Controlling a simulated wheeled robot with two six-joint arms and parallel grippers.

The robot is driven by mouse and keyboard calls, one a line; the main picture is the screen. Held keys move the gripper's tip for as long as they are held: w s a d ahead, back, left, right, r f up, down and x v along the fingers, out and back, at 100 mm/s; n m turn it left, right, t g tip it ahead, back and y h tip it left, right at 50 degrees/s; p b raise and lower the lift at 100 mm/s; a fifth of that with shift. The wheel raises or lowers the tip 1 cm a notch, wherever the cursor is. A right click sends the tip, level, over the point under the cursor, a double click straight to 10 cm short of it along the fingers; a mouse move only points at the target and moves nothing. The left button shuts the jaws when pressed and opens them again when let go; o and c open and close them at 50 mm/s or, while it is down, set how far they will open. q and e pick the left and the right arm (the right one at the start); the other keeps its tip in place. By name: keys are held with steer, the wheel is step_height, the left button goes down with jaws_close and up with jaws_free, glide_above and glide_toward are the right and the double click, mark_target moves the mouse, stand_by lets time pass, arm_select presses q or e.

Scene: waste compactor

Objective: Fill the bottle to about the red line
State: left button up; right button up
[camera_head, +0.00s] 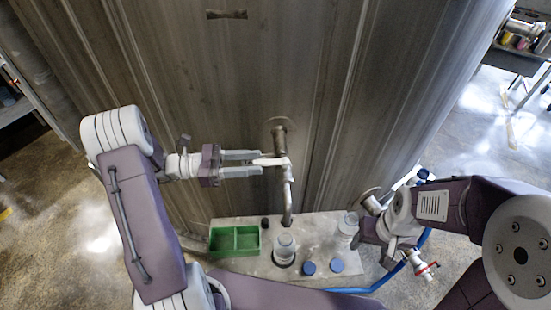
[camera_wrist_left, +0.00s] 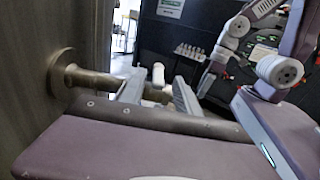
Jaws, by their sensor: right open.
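A clear bottle (camera_head: 285,249) stands upright on the worktop below the spout of a metal tap pipe (camera_head: 288,195). Its red line and water level cannot be made out. The tap has a pale handle (camera_head: 268,161), also in the left wrist view (camera_wrist_left: 158,75). My left gripper (camera_head: 260,163) is open, its two fingers apart with the handle at the fingertips between them. In the left wrist view the brass pipe (camera_wrist_left: 95,78) passes behind the fingers. My right gripper (camera_head: 368,228) is at the worktop's right end, open, its fingertips partly hidden, close to a second clear container (camera_head: 348,223).
The worktop (camera_head: 260,267) also holds a green two-part tray (camera_head: 235,240), a small dark cap (camera_head: 265,223) and two blue caps (camera_head: 309,268) (camera_head: 337,266). A red-handled valve (camera_head: 425,268) and blue hose (camera_head: 385,278) lie at right. A tall metal wall (camera_head: 220,90) stands behind.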

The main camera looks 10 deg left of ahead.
mark_target(283, 160)
arm_select(q)
steer(key=p+x, duration=0.1)
steer(key=x, duration=0.6)
steer(key=shift+w, duration=0.1)
steer(key=shift+a+f, duration=0.1)
steer(key=shift+a, duration=0.15)
steer(key=shift+d, duration=0.15)
jaws_close()
stand_by(0.7)
